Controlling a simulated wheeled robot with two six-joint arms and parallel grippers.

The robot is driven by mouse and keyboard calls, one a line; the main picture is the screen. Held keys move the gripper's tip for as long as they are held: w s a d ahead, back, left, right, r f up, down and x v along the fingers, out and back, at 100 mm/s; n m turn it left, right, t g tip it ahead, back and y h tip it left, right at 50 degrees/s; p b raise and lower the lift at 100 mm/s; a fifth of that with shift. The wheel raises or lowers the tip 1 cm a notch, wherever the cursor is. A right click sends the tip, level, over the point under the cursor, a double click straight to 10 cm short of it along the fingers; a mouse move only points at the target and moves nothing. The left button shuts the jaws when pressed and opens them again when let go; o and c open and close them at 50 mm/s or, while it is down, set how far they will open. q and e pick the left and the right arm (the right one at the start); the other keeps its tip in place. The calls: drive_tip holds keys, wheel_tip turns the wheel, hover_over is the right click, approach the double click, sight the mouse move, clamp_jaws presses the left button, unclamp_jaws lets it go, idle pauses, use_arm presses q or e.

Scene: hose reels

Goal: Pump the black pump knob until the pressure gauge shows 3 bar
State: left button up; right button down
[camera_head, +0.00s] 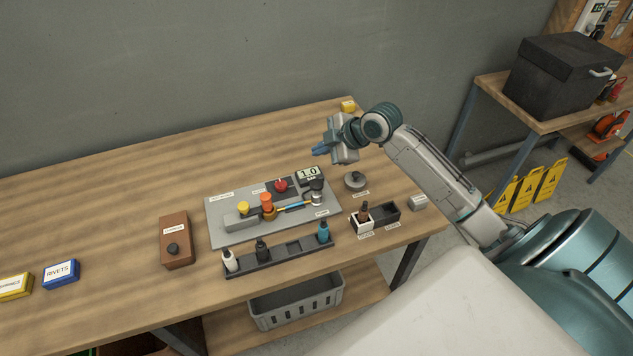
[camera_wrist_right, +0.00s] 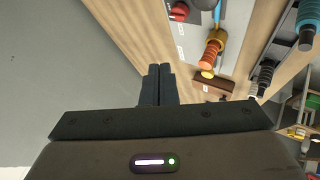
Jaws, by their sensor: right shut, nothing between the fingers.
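The black pump knob (camera_head: 316,185) sits on top of a short silver cylinder at the right end of the grey test board (camera_head: 222,238). A label reading PUMP lies in front of it. The pressure gauge (camera_head: 309,175) behind the knob is a small display reading 1.0 with BAR below it. My left gripper is in neither view.
The board carries a red knob (camera_head: 280,185), an orange knob (camera_head: 266,199) and a yellow knob (camera_head: 243,207). A dark rack (camera_head: 292,257) with bottles stands in front. A round grey item (camera_head: 355,181) and small bins (camera_head: 387,212) stand to the right. The table's back left is clear.

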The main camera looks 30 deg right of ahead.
drive_tip(key=b, duration=0.6)
hover_over(318, 183)
drive_tip(key=f, duration=0.7)
drive_tip(key=shift+s+d+f, duration=0.2)
drive_tip(key=shift+s+f, duration=0.1)
drive_tip(key=shift+s, duration=0.05)
drive_tip(key=shift+f+b, duration=0.3)
drive_tip(key=shift+f, duration=0.3)
drive_tip(key=shift+f, duration=0.1)
idle(0.6)
drive_tip(key=shift+f, duration=0.3)
drive_tip(key=shift+f+b, duration=1.1)
drive_tip(key=shift+f, duration=0.25)
idle(1.1)
drive_tip(key=shift+r, duration=0.1)
drive_tip(key=shift+r+p, duration=1.35)
drive_tip(key=shift+r, duration=0.3)
drive_tip(key=shift+r, duration=0.1)
